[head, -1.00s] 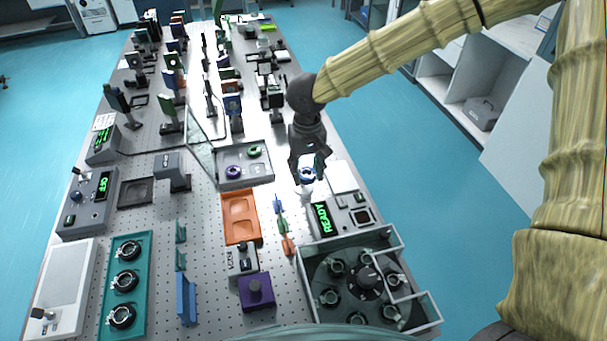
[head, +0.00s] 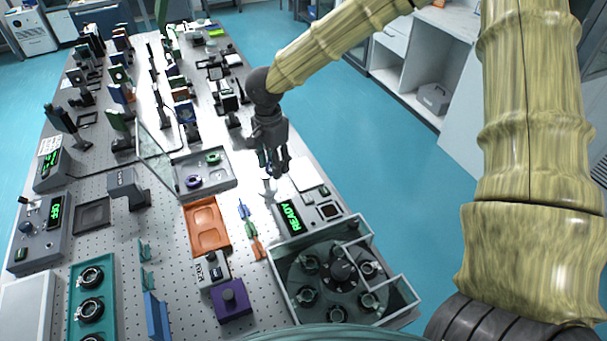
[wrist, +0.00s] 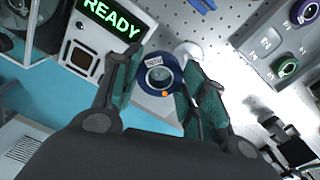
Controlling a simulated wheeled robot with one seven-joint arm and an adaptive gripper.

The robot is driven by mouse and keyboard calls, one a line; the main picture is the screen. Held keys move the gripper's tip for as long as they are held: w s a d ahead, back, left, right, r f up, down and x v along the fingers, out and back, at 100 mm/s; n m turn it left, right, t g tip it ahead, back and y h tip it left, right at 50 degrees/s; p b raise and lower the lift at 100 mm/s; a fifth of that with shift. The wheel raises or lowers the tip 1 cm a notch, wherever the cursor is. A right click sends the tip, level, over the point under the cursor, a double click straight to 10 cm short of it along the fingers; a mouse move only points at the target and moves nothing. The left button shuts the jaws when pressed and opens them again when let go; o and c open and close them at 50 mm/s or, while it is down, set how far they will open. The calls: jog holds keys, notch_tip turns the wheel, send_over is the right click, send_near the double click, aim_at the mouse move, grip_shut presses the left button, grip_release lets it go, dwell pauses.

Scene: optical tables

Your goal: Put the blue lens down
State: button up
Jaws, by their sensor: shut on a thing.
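The blue lens (wrist: 147,84) is a dark blue ring with a small label and an orange dot, held between the two fingers of my gripper (wrist: 157,82) in the wrist view. In the head view, my gripper (head: 273,168) hangs over the table's right edge, behind the READY device, and the fingers mostly hide the lens. A small white stand (head: 268,189) is just below the fingertips; its round white top also shows beside the lens in the wrist view (wrist: 187,49). I cannot tell whether lens and stand touch.
A grey tray (head: 222,179) with a purple and a green ring lies to the left. The READY device (head: 290,216) and a clear-walled carousel box (head: 391,309) stand nearer. An orange tray (head: 207,241) and small coloured darts (head: 243,209) lie nearby. Optics crowd the far table.

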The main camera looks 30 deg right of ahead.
jog(key=w+d+m, duration=0.2)
jog(key=d+m, duration=0.1)
jog(key=m, duration=0.5)
jog(key=m+b, duration=0.3)
jog(key=m, duration=1.8)
send_near(303, 173)
jog(key=shift+s+f+p, duration=0.15)
jog(key=shift+f+p, duration=1)
jog(key=shift+f, duration=2.1)
jog(key=shift+f, duration=0.1)
jog(key=o, duration=1)
